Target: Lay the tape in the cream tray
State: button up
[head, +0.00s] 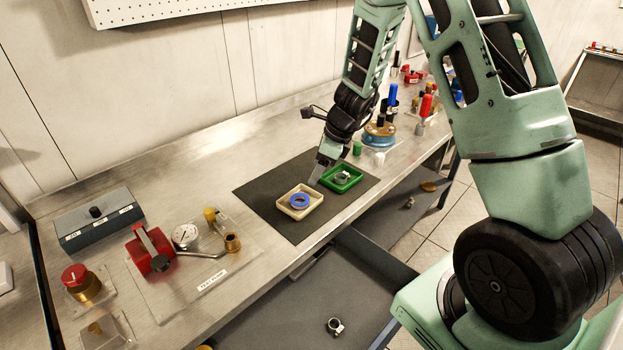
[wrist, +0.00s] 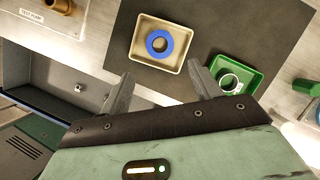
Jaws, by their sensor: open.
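The cream tray (head: 285,209) sits on a dark mat on the bench, and it also shows in the wrist view (wrist: 141,51). A blue ring of tape (head: 300,201) lies flat inside the cream tray. The tape shows in the wrist view (wrist: 168,40) too, clear of the tray's walls at its lower left. My gripper (head: 316,182) is above the mat near the tray's back right edge. In the wrist view its two fingers (wrist: 160,88) are spread apart with nothing between them.
A green tray (head: 357,182) holding a metal ring clamp (head: 342,177) stands just right of the cream tray. Bottles and valves stand behind it. A test pump with a red block (head: 149,250) and a gauge is to the left. An open drawer (head: 290,300) juts out below the bench.

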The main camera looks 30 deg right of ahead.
jog(key=s+a+r+n+g, duration=0.2)
jog(key=s+a+r+n, duration=0.4)
jog(key=a+n, duration=0.4)
jog(key=s+a+r+n+g, duration=0.1)
jog(key=s+a+r+n, duration=0.3)
jog(key=s+a+n, duration=0.65)
jog(key=s+a+r+n+h, duration=0.1)
jog(key=s+a+n, duration=0.1)
jog(key=s+n, duration=0.4)
jog(key=s+a+r+n+h, duration=0.1)
jog(key=s+a+r+n, duration=0.1)
jog(key=s+n, duration=0.5)
jog(key=shift+s+n+h, duration=0.3)
jog(key=shift+n, duration=0.25)
jog(key=shift+a, duration=0.1)
